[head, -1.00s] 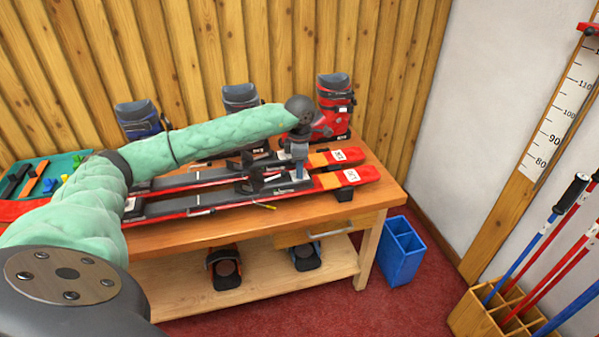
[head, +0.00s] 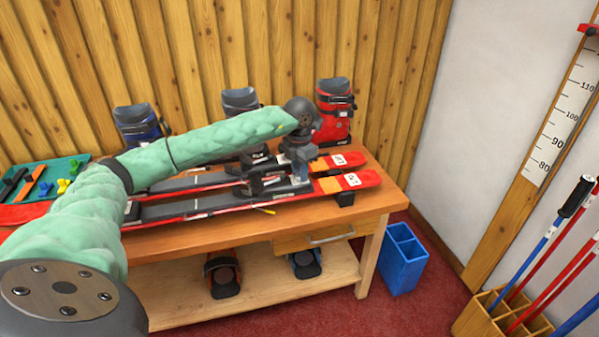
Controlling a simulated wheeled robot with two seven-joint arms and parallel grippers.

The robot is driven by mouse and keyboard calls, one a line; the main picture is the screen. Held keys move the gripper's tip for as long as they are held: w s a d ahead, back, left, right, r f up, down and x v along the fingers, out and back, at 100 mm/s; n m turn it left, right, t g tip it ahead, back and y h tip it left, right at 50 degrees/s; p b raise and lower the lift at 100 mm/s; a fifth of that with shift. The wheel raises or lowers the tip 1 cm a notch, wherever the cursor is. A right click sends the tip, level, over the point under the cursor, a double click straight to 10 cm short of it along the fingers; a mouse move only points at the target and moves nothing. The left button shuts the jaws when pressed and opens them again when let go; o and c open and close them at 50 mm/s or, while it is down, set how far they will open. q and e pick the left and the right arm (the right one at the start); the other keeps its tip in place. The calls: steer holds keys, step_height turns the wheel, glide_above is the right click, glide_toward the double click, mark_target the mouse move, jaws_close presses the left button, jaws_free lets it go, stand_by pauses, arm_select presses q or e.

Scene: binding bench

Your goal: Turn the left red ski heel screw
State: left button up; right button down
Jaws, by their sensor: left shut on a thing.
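Two red skis with grey and black bindings lie side by side on the bench, the near ski (head: 350,181) and the far ski (head: 345,160). My left gripper (head: 300,181) points down at the grey binding part near the right end of the near ski. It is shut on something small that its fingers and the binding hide. The heel screw itself is too small and covered to make out. A black binding part (head: 262,187) stands left of the gripper. My right gripper is not in view.
Red boot (head: 334,122), grey boot (head: 238,101) and blue boot (head: 137,121) stand behind the skis. A green tool tray (head: 72,166) lies at the left. A blue bin (head: 402,262) and a pole rack (head: 480,312) stand right of the wooden bench (head: 385,205).

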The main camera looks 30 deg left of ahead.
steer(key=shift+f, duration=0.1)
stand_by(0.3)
arm_select(q)
steer(key=o, duration=1)
steer(key=shift+r, duration=0.1)
steer(key=shift+r, duration=0.25)
step_height(320, 180, up, 7)
steer(key=shift+w+f+b, duration=0.1)
steer(key=shift+f+b, duration=0.1)
steer(key=shift+b, duration=0.2)
steer(key=shift+r, duration=0.3)
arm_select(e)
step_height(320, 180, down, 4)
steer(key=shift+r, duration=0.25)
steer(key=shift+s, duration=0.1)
